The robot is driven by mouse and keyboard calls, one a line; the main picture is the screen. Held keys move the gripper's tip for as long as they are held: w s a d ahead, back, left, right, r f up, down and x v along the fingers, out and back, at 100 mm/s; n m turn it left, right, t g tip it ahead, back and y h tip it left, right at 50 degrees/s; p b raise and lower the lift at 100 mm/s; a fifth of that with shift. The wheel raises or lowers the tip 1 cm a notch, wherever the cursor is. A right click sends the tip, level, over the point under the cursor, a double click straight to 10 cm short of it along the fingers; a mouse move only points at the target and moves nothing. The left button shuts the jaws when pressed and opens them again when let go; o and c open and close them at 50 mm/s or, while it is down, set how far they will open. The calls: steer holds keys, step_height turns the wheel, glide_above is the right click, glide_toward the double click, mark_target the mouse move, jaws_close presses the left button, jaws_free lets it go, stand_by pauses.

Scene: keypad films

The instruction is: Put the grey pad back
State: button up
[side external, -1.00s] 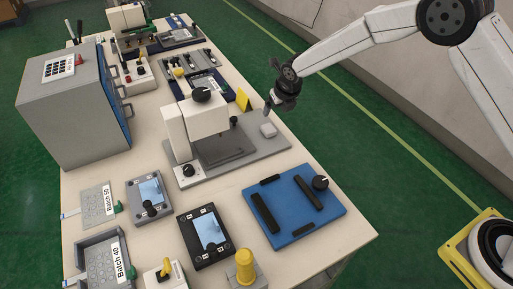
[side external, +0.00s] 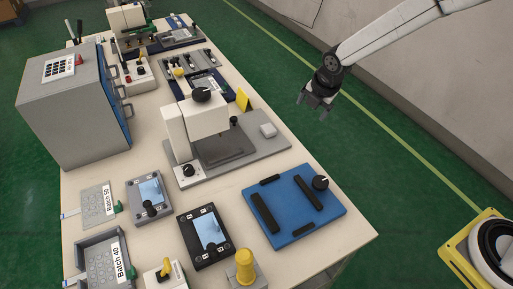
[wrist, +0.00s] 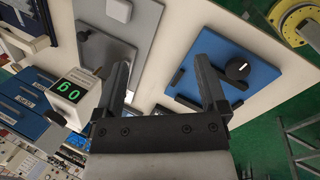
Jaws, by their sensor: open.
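The grey pad (side external: 268,130), a small pale block, lies on the right end of the grey base plate (side external: 243,156) of the white press (side external: 190,127). A pale block that looks like the pad (wrist: 118,10) shows at the top of the wrist view, on the grey plate. My gripper (side external: 313,106) is open and empty, up and to the right of the pad and apart from it. In the wrist view my gripper's (wrist: 164,72) two fingers stand wide apart with nothing between them.
A blue plate (side external: 293,210) with black bars and a knob lies at the table's front right. A yellow-cornered base (side external: 485,250) is on the floor.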

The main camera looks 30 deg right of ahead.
steer(key=s+d+r+m, duration=0.1)
steer(key=s+d+m, duration=0.1)
steer(key=s+m, duration=0.9)
steer(key=s+d+r+m+g, duration=0.1)
steer(key=s+d+m, duration=0.2)
steer(key=s+m, duration=0.8)
steer(key=shift+d+r+m, duration=0.35)
steer(key=shift+m, duration=0.25)
